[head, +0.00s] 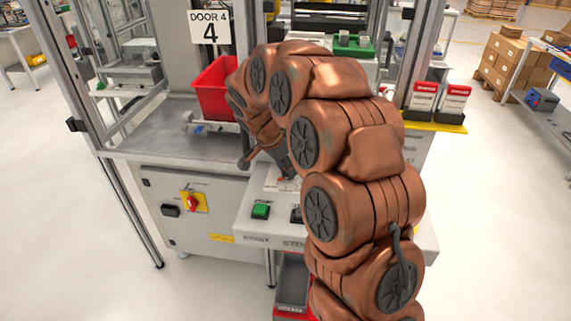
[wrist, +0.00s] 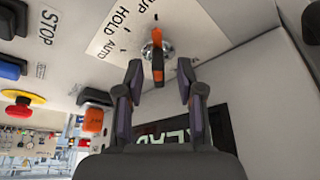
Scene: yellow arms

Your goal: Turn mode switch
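The mode switch (wrist: 157,62) shows in the wrist view as an orange and black lever on a round silver base, fixed to a light panel. A white label plate (wrist: 112,38) beside it reads HOLD and AUTO, partly cut off. My gripper (wrist: 160,76) is open, with one finger on each side of the lever. I see gaps between the lever and both fingers; the lever's near end lies between the fingertips. In the head view my copper-coloured arm hides the switch and most of my gripper.
A green button (head: 261,211) sits on the console's front left. A red rotary knob (head: 193,202) on a yellow plate is on the cabinet front. A red bin (head: 214,88) stands on the bench behind. In the wrist view an orange block (wrist: 93,121) is left of the fingers.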

